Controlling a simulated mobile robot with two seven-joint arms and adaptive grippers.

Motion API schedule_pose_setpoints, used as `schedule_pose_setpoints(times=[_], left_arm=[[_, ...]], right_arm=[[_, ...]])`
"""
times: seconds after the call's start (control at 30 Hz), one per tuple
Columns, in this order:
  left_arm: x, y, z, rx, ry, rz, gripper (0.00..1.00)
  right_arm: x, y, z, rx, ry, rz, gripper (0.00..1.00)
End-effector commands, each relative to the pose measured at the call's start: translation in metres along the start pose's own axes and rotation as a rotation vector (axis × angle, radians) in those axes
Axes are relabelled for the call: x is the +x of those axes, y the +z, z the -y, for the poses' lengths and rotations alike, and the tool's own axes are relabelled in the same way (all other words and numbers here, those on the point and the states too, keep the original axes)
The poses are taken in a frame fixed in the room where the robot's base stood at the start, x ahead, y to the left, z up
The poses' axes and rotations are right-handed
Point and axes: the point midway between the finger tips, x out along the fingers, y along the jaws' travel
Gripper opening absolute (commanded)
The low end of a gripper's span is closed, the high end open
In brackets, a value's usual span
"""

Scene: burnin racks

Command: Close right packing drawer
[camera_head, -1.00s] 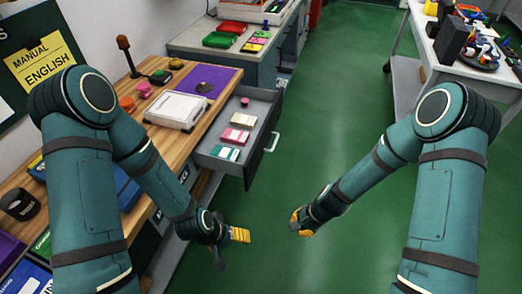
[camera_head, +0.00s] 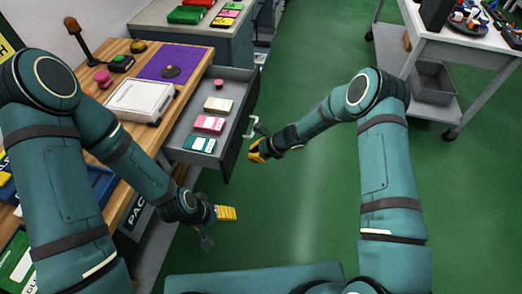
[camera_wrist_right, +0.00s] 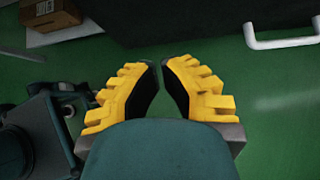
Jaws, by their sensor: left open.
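The grey packing drawer (camera_head: 237,88) stands pulled out from the wooden table in the head view, with several small boxes and a pink item inside. Its white handle (camera_head: 251,129) is on the front panel and also shows at the top right of the right wrist view (camera_wrist_right: 282,40). My right gripper (camera_head: 257,152) is close to the handle, apart from it. My left gripper (camera_head: 227,213) is open and empty, in front of the table below the drawer.
The wooden table (camera_head: 130,73) carries a white case (camera_head: 141,100) and a purple mat (camera_head: 174,62). A white cart (camera_head: 440,38) stands at the upper right. A cardboard box (camera_wrist_right: 55,18) shows in the wrist view. Green floor is free right of the drawer.

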Motion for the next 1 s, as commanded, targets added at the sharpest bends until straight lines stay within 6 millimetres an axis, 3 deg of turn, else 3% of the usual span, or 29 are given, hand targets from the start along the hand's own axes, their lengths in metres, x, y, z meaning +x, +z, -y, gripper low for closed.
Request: schedule_pose_setpoints(times=[0.17,0.4,1.0], left_arm=[[0.007,0.001,0.002,0.001,0.0,0.002,0.74],[0.008,0.001,0.003,0.002,0.0,0.001,0.74],[0.008,0.001,0.003,0.001,0.0,0.0,0.74]], right_arm=[[0.036,-0.001,-0.001,-0.001,0.002,-0.001,0.0],[0.054,0.023,-0.001,-0.004,0.001,-0.001,0.0],[0.059,0.028,-0.001,-0.002,0.0,-0.001,0.0]])
